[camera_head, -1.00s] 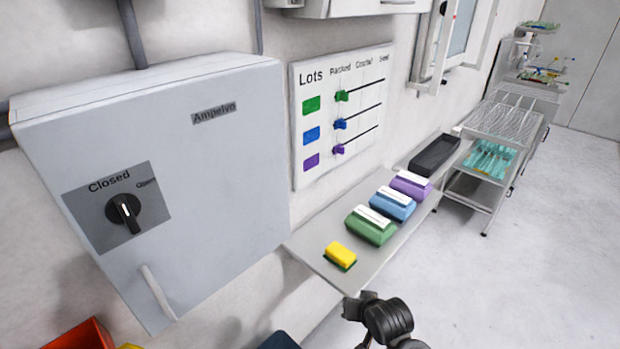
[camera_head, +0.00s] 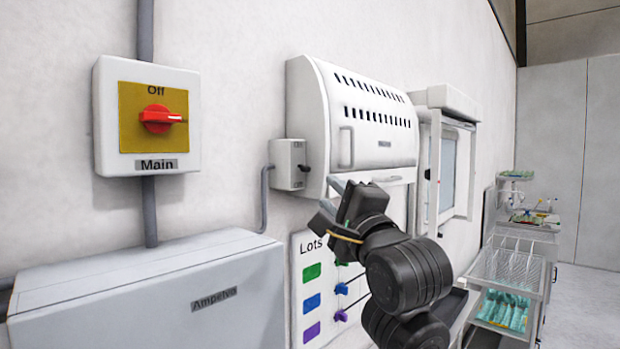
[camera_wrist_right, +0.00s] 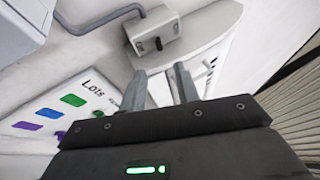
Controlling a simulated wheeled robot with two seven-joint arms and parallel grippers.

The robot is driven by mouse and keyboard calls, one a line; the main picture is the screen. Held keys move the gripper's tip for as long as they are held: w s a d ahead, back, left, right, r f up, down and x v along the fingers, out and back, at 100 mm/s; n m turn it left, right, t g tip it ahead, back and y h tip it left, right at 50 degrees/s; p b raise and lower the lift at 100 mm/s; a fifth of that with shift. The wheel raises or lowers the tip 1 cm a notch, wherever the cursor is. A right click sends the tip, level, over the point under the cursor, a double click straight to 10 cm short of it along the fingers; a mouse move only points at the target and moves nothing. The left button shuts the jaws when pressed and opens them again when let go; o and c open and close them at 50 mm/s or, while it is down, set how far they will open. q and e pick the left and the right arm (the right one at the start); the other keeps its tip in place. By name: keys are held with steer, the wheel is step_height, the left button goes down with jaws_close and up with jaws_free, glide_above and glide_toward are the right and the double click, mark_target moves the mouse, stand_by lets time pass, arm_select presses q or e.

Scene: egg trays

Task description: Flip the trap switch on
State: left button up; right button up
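A small light-grey switch box (camera_head: 287,155) with a short black lever (camera_head: 304,168) is on the wall, left of a white vented cabinet. My right gripper (camera_head: 327,199) is raised in front of the wall, a little below and right of the box. In the right wrist view its fingers (camera_wrist_right: 160,76) are apart and empty, not touching the lever. My left gripper is out of view.
A main switch (camera_head: 147,116) with a red knob and an "Off" label is on the wall at left. The white vented cabinet (camera_head: 372,140) adjoins the small box. The Ampelvo cabinet (camera_head: 150,285) and Lots board (camera_head: 309,255) are below. Wheeled racks stand at right.

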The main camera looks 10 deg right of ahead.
mark_target(307, 170)
steer(key=p+x, duration=0.7)
steer(key=x, duration=0.2)
steer(key=shift+w+r, duration=0.1)
steer(key=shift+w, duration=0.2)
steer(key=shift+w+a+r+p, duration=0.15)
steer(key=shift+w+p, duration=0.15)
steer(key=shift+w, duration=0.35)
jaws_close()
